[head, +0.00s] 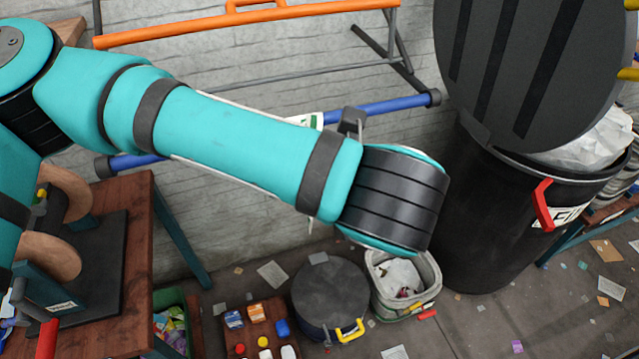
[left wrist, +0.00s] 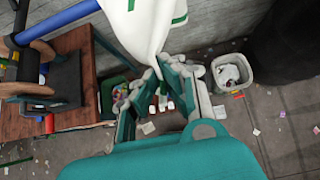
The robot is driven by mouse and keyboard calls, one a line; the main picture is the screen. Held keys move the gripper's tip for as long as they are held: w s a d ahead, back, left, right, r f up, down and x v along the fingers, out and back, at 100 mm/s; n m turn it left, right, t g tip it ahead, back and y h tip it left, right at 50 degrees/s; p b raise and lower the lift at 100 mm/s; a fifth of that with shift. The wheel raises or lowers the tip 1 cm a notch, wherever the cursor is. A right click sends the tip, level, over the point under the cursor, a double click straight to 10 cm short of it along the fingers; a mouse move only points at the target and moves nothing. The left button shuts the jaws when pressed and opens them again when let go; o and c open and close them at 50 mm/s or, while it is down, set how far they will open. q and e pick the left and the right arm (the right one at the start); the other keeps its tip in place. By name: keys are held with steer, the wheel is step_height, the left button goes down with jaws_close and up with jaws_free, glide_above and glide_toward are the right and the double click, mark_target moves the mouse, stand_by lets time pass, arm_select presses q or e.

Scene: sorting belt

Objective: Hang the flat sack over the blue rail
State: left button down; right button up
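The blue rail (head: 400,103) runs across the rack below the orange bar, its middle hidden by my left arm in the head view. Its left end shows low beside the table, and it also shows at top left in the left wrist view (left wrist: 70,17). The flat sack (left wrist: 145,28) is white with green stripes and narrows to a gathered point between my left gripper's fingers (left wrist: 168,70), which look shut on it. In the head view only a small white and green piece of the sack (head: 308,121) shows above my arm. The left gripper is hidden there. My right gripper is not in view.
An orange bar (head: 240,22) crosses above the blue rail. A black bin (head: 490,220) with raised lid stands right. A grey basket (head: 410,312), a dark round container (head: 328,295) and a wooden table (head: 135,250) stand below. Litter dots the floor.

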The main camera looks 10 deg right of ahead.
arm_select(q)
steer(key=w+f+b, duration=0.5)
steer(key=f+b, duration=0.1)
steer(key=f, duration=0.7)
steer(key=shift+a, duration=0.35)
steer(key=shift+w, duration=0.1)
steer(key=shift+c, duration=0.8)
jaws_free()
step_height(320, 180, up, 6)
steer(key=s+g+p, duration=0.2)
steer(key=g+p, duration=0.2)
steer(key=p, duration=0.8)
steer(key=shift+s+d+f+g+h+p, duration=0.15)
steer(key=shift+s+f+g+h+p, duration=0.05)
steer(key=shift+s+g+h+p, duration=0.15)
steer(key=shift+w, duration=0.1)
